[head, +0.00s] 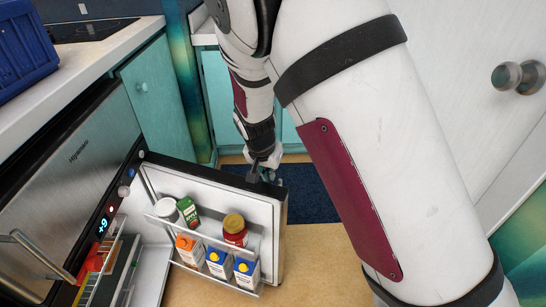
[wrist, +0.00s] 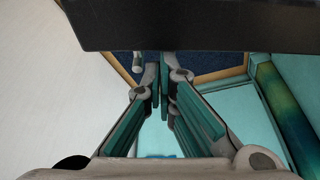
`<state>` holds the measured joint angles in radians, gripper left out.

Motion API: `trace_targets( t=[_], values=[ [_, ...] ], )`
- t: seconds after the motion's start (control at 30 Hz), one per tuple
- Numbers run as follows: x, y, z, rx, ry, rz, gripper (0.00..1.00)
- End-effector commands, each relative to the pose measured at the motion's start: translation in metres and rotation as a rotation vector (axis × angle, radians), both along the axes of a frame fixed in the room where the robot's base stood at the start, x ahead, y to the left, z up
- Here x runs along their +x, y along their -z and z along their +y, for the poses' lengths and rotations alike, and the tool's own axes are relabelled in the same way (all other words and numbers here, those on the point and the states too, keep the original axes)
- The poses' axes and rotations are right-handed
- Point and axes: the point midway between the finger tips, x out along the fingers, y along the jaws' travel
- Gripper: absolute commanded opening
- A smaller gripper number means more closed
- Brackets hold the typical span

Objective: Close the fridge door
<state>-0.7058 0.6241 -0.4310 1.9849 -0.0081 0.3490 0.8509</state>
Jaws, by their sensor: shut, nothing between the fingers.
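The fridge (head: 75,165) is at the left in the head view, with a steel upper front and a lit display. Its lower door (head: 262,207) stands wide open, its white inner side facing me. Door racks hold cartons, a red jar, a green carton and a white-lidded container. My gripper (head: 264,172) is at the top of the door, near its free outer corner. Its fingers (wrist: 165,68) are shut and empty in the wrist view. A dark slab (wrist: 200,25), probably the door, crosses the top of that view close to the fingertips; contact cannot be told.
Teal cabinets (head: 155,105) and a white counter (head: 95,60) with a blue crate (head: 22,48) stand beyond and left. A dark blue mat (head: 308,195) lies behind the door. A white cupboard with a round knob (head: 518,77) is at the right. Tan floor (head: 325,265) is clear.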

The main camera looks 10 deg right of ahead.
Motion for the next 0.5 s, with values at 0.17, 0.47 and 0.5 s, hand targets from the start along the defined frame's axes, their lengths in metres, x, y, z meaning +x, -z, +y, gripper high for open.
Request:
trace_targets(
  t=[0.17,0.47,0.5],
  values=[
    [-0.037,-0.003,0.017,-0.003,0.082,0.003,0.0],
    [-0.091,-0.003,0.049,-0.004,0.23,0.002,0.0],
    [-0.098,-0.004,0.054,-0.003,0.25,0.002,0.0]
  ],
)
